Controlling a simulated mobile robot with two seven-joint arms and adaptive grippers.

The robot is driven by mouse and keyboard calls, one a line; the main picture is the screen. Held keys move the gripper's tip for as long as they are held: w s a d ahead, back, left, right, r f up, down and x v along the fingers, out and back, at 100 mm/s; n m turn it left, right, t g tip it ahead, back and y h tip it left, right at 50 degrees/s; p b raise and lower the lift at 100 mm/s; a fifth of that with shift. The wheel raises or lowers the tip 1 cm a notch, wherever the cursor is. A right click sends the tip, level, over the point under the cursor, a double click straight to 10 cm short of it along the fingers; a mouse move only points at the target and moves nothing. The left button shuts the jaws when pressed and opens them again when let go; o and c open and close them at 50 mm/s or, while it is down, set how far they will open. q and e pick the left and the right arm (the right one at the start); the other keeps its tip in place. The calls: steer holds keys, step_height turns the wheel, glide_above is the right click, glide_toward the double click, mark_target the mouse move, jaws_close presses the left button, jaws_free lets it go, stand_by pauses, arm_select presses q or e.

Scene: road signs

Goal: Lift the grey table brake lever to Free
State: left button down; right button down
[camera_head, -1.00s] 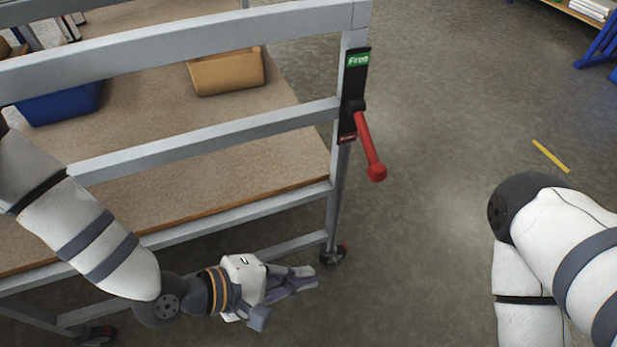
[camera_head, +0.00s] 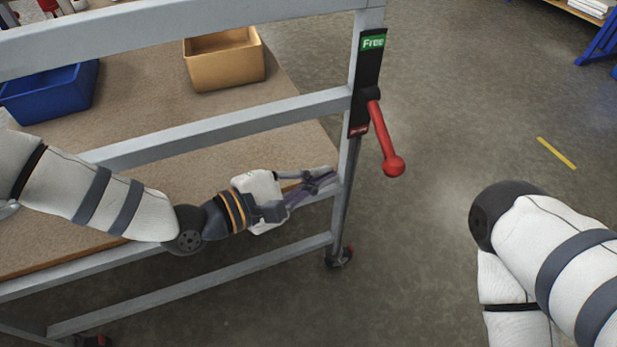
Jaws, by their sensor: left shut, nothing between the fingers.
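The brake lever (camera_head: 385,137) is a red bar with a round red knob at its end. It pivots on a black plate (camera_head: 364,75) on the corner post of the grey table (camera_head: 215,125). The plate has a green "Free" label at the top and a red label at the bottom. The lever slants downward, knob lowest. My left gripper (camera_head: 328,176) is shut and empty, left of the post and below and left of the knob, apart from the lever. My right arm shows at the lower right; its gripper is out of view.
A tan bin (camera_head: 225,70) and a blue bin (camera_head: 50,92) stand on the table's brown top. A caster (camera_head: 340,259) sits under the corner post. The floor right of the lever is clear, with a yellow line (camera_head: 556,153). A blue-legged shelf (camera_head: 600,40) is at the far right.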

arm_select(q)
steer(key=d+r+p, duration=0.1)
steer(key=d, duration=0.5)
steer(key=shift+w+d+r+p, duration=0.15)
steer(key=shift+d+r+p, duration=0.1)
steer(key=shift+p, duration=0.05)
arm_select(e)
steer(key=shift+w+r, duration=0.3)
steer(key=shift+r, duration=0.3)
arm_select(q)
steer(key=shift+s+d+r+n, duration=0.1)
steer(key=shift+s+r+n, duration=0.1)
steer(key=shift+s+n, duration=0.1)
steer(key=shift+s+r, duration=0.1)
steer(key=shift+r, duration=0.1)
step_height(320, 180, up, 12)
steer(key=n+g+p, duration=0.2)
steer(key=n+g, duration=0.2)
steer(key=n, duration=0.5)
glide_above(384, 140)
steer(key=s+a, duration=0.2)
steer(key=s, duration=0.3)
steer(key=shift+w+a+f, duration=0.1)
steer(key=shift+a+f, duration=0.05)
steer(key=shift+f, duration=0.05)
arm_select(e)
steer(key=shift+v, duration=0.9)
